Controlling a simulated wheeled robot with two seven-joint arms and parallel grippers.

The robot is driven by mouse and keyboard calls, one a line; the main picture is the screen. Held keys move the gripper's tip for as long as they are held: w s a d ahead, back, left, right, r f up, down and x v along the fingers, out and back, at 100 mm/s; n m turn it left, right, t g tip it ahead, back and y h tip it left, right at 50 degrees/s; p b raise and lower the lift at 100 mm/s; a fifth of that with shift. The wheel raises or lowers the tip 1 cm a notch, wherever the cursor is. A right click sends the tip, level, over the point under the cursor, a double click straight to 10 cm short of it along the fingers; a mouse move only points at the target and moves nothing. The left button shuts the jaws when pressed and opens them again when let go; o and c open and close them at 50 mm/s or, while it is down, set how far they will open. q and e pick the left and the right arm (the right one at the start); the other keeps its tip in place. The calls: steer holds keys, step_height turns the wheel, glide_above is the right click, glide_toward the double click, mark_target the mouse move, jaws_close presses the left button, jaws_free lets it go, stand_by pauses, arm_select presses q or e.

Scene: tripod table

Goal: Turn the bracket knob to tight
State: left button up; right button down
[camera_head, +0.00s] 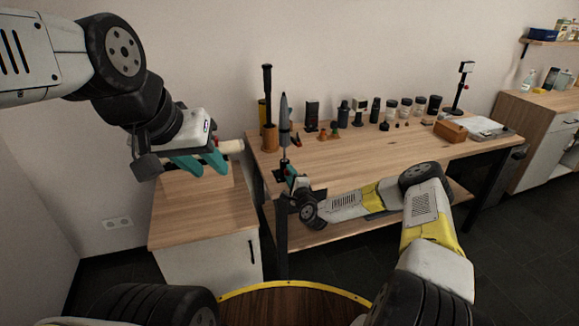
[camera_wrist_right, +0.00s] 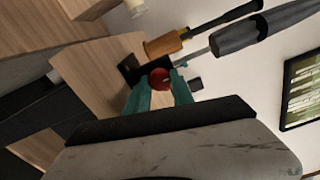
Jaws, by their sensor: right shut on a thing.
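The red bracket knob (camera_wrist_right: 160,79) sits between the teal fingertips of my right gripper (camera_wrist_right: 162,88) in the right wrist view, and the gripper is shut on it. A black bracket (camera_wrist_right: 131,68) shows just behind the knob, close to a grey pointed shaft (camera_wrist_right: 245,35). In the head view the shaft (camera_head: 284,125) stands upright at the table's front left corner, and my right gripper (camera_head: 291,176) is just below it. The knob's marking cannot be read. My left gripper (camera_head: 203,164) is open and empty over the low cabinet.
The wooden table (camera_head: 380,165) has a clear middle. Several jars and small devices line its back edge. A dark rod in an orange-brown holder (camera_head: 270,138) stands close behind the shaft. The low cabinet (camera_head: 205,215) stands at the left, with a pale cylinder (camera_head: 232,146) near my left gripper.

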steer(key=shift+d+f, duration=0.1)
steer(key=c, duration=1.1)
jaws_free()
